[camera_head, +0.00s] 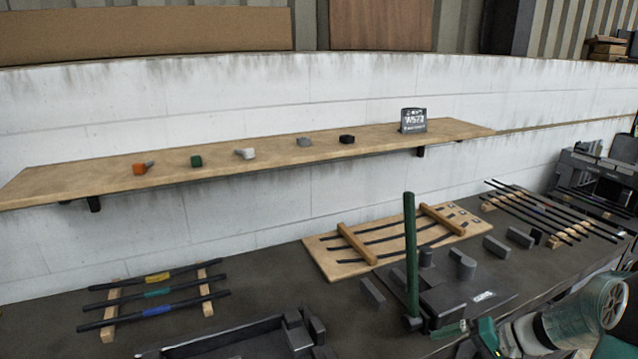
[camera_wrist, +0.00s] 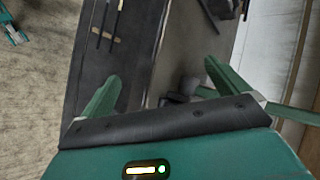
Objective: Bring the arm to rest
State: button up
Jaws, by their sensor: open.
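My gripper (camera_head: 468,332) is at the lower right of the head view, low over the front of the dark bench (camera_head: 250,270). Its green fingers are spread apart in the wrist view (camera_wrist: 162,75), with nothing held between them. A dark green upright bar (camera_head: 411,250) stands just left of the gripper in the head view, beside a dark block fixture (camera_head: 447,303). I cannot tell the exact gap between gripper and bar. My forearm comes in from the lower right corner.
A wooden shelf (camera_head: 330,145) on the white wall holds several small parts and a sign (camera_head: 413,120). On the bench lie a rack of banded rods (camera_head: 155,293), a wooden board with strips (camera_head: 345,262), a rod rack (camera_head: 550,215) and a dark tray (camera_head: 225,342).

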jog(key=s+a+r+n+t+h, duration=0.1)
jog(key=s+a+r+n+h, duration=0.4)
jog(key=s+a+r+h, duration=0.4)
jog(key=s+a+r, duration=0.7)
jog(key=a+r, duration=0.1)
jog(key=a, duration=0.1)
jog(key=shift+s+a+r+n, duration=0.15)
jog(key=shift+s+r+n, duration=0.05)
jog(key=shift+r+n, duration=0.2)
